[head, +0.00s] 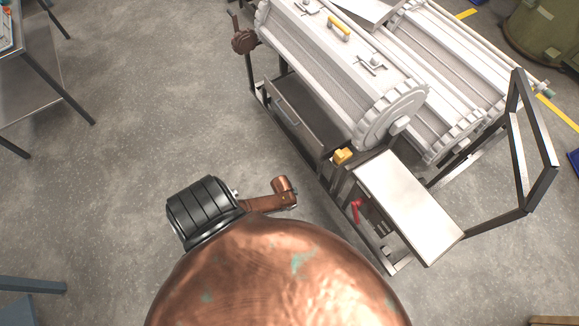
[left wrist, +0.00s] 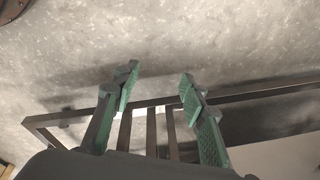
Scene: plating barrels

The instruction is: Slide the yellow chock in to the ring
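The yellow chock (head: 343,156) is a small block at the near end of the left barrel's frame, just below the barrel's edge. The toothed ring (head: 372,122) circles the near end of that white barrel. The chock sits beside the ring's lower left edge; whether they touch I cannot tell. My left gripper (left wrist: 155,86) shows only in the left wrist view. Its two green fingers are apart with nothing between them, above dark metal bars. The chock is not visible in that view. My right gripper is in neither view.
Two white barrels (head: 335,70) lie side by side on a dark frame. A pale flat plate (head: 408,205) and a red handle (head: 357,209) are at its near end. A dark bar loop (head: 545,150) rises at right. A table (head: 30,88) stands at left; the floor between is clear.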

